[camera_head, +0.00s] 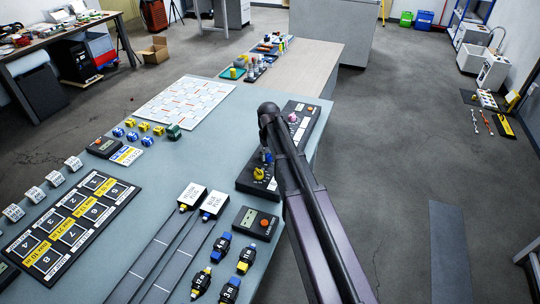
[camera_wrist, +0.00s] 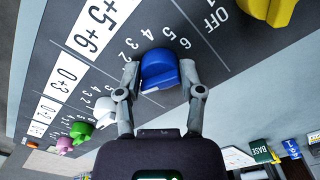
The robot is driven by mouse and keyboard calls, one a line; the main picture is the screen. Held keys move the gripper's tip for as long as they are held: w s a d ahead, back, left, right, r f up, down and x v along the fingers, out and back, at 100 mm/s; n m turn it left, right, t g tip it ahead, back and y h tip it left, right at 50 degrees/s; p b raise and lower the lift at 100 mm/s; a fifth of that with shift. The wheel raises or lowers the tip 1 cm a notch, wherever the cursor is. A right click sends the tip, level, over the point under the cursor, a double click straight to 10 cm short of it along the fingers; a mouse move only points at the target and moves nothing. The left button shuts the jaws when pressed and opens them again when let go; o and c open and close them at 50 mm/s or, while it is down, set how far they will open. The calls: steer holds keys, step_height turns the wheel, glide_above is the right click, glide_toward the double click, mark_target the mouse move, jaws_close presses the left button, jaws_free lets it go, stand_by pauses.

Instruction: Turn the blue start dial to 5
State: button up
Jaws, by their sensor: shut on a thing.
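The blue start dial (camera_wrist: 160,68) sits on a dark control panel (camera_wrist: 235,60) in the wrist view. Printed numbers from 2 to 6 curve around its far side. I cannot tell which number it points to. My gripper (camera_wrist: 161,82) is shut on the dial, with one finger at its left side and one at its right. In the head view the dark panel (camera_head: 246,184) lies along the right edge of the table, and my arm crosses over it. The blue dial is mostly hidden there.
Close to the blue dial are a yellow dial (camera_wrist: 268,10), a white dial (camera_wrist: 104,106), a green dial (camera_wrist: 81,129) and a pink dial (camera_wrist: 63,145). The table (camera_head: 200,165) also bears a numbered mat (camera_head: 107,197) and small devices. Open floor lies right of the table.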

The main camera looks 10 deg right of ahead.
steer(key=m, duration=1.2)
steer(key=shift+m, duration=0.4)
steer(key=m, duration=0.6)
steer(key=shift+s, duration=0.1)
steer(key=m, duration=0.7)
steer(key=o, duration=1.1)
steer(key=shift+o, duration=0.3)
